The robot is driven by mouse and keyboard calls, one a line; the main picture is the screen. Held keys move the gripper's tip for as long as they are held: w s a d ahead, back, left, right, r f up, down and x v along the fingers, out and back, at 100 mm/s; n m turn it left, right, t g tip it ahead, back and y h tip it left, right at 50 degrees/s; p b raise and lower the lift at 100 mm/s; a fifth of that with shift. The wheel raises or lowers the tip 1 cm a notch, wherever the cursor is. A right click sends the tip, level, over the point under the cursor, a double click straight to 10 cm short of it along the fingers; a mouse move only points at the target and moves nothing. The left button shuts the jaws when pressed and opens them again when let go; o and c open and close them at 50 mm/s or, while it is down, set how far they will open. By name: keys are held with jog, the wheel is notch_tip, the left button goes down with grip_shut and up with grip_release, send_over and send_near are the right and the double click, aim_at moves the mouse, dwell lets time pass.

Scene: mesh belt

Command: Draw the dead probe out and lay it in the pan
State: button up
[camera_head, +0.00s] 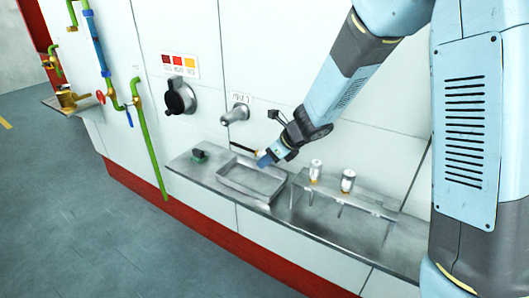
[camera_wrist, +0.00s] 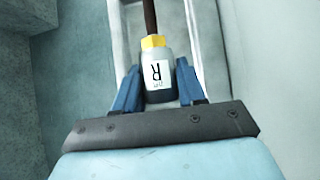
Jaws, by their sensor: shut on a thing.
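My gripper (camera_head: 264,159) is shut on the probe (camera_wrist: 157,70), over the pan in the head view. The stem runs out of the top of that view. In the head view the thin dark stem (camera_head: 242,148) points left, outside the grey wall sleeve (camera_head: 235,115). The shallow metal pan (camera_head: 228,187) sits on the shelf below and looks empty; my gripper hides part of its far right side.
Two white-topped cylinders (camera_head: 316,168) (camera_head: 348,179) stand in a metal rack (camera_head: 365,205) right of the pan. A small dark item (camera_head: 199,155) lies at the shelf's left end. A black knob (camera_head: 179,97) and green pipes (camera_head: 150,150) are on the wall to the left.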

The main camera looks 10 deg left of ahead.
jog(key=shift+w, duration=0.25)
jog(key=shift+a, duration=0.1)
jog(key=shift+s+a, duration=0.15)
jog(key=shift+f, duration=2.5)
jog(key=o, duration=1.1)
